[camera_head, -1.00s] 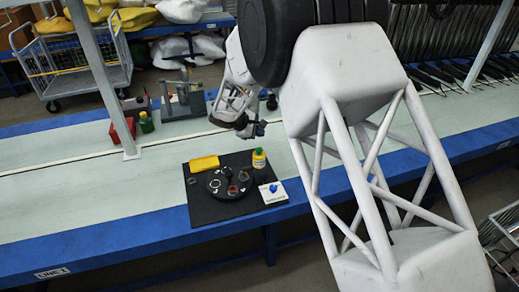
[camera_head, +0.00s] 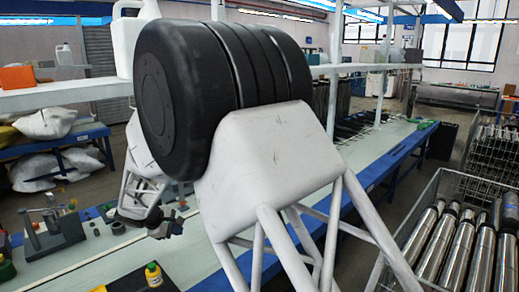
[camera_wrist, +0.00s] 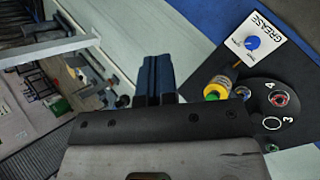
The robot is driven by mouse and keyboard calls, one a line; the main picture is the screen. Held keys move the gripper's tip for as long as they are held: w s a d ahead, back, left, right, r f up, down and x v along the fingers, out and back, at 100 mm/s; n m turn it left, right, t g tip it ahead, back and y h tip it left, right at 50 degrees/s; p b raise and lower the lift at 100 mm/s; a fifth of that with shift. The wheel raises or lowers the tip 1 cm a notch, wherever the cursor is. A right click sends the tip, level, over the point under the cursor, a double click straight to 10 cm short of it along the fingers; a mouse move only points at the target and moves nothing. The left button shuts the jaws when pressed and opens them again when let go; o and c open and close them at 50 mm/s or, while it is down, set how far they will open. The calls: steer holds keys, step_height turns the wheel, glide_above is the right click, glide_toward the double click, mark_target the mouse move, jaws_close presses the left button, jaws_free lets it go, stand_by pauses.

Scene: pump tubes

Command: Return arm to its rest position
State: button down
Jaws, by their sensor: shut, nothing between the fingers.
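My gripper (camera_head: 172,228) hangs above the workbench at the left of the head view, with nothing held. In the wrist view its dark blue fingers (camera_wrist: 157,78) are together and empty. The arm's black wheel-like joint and white lattice link fill the middle of the head view and hide much of the bench behind. The black mat (camera_wrist: 215,58) with the round numbered plate (camera_wrist: 262,118), a yellow-green bottle (camera_wrist: 217,88) and the white GREASE card (camera_wrist: 262,33) lies to the right in the wrist view, apart from the fingers.
The bottle also shows at the bottom of the head view (camera_head: 153,274). A grey fixture (camera_head: 52,232) stands on the bench at left. A wire crate of metal tubes (camera_head: 435,235) stands at right. White sacks (camera_head: 48,122) lie at the far left. Open air surrounds the gripper.

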steer(key=s+d+r+m+g+y, duration=0.1)
steer(key=s+d+r+m, duration=0.3)
steer(key=d, duration=0.6)
steer(key=s+d+r+m+g, duration=0.1)
steer(key=s+d+r, duration=0.45)
steer(key=d, duration=0.55)
steer(key=s+d+r+m+g+y, duration=0.1)
steer(key=s+d+r+m, duration=0.25)
steer(key=d+r, duration=0.45)
steer(key=s+d+m+y, duration=0.1)
steer(key=s+d+m, duration=0.1)
steer(key=s+d, duration=0.4)
steer(key=s+d+m+y, duration=0.1)
steer(key=s+d+m, duration=0.2)
steer(key=s, duration=0.9)
steer(key=s+d+f+m+y, duration=0.1)
steer(key=s+d+m, duration=0.2)
steer(key=s+d, duration=0.5)
steer(key=shift+s+d+y, duration=0.4)
steer(key=shift+s, duration=0.45)
steer(key=shift+f, duration=0.1)
